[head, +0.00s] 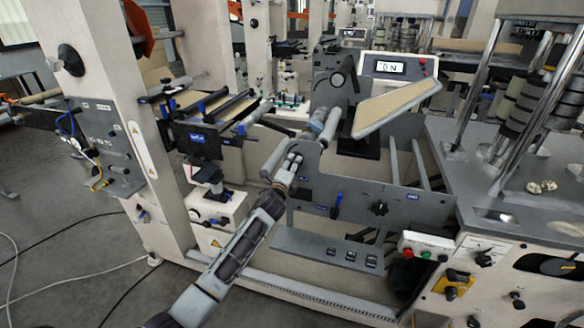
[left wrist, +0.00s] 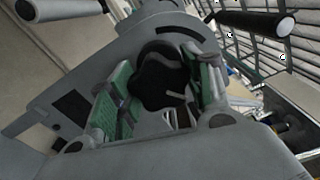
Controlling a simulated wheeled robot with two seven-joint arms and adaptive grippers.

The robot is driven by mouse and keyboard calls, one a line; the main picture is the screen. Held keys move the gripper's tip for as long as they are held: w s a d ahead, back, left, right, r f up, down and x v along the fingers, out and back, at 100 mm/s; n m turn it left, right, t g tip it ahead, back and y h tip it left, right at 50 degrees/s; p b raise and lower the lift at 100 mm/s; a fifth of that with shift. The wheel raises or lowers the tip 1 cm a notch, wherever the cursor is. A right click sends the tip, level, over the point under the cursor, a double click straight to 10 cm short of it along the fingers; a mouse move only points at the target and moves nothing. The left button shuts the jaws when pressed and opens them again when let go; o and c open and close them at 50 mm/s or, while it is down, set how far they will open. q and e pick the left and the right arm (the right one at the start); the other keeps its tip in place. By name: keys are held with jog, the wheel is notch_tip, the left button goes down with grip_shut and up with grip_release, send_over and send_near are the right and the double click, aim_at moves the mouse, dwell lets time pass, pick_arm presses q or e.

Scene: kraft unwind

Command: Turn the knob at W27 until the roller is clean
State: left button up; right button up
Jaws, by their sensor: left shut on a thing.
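My left gripper (head: 291,162) reaches across the front of the machine to the grey side plate. In the left wrist view, a black lobed knob (left wrist: 160,80) sits between its green-padded fingers, which are shut on it. In the head view the gripper hides this knob. No W27 label is readable in either view. A grey roller (head: 331,122) lies just beyond the gripper, beside a tan web panel (head: 398,106); I cannot tell how clean the roller is. My right gripper is not in view.
Another black knob (head: 379,208) is on the side plate to the right. A control box (head: 427,246) and the press deck stand to the right. Cables lie on the floor at left.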

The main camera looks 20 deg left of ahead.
pick_arm(q)
jog(key=shift+f, duration=0.1)
jog(key=shift+m+p, duration=0.95)
jog(key=shift+m, duration=1.55)
jog(key=o, duration=1.1)
jog(key=shift+c, duration=0.2)
jog(key=s+p, duration=0.2)
jog(key=s, duration=0.5)
jog(key=shift+a, duration=0.15)
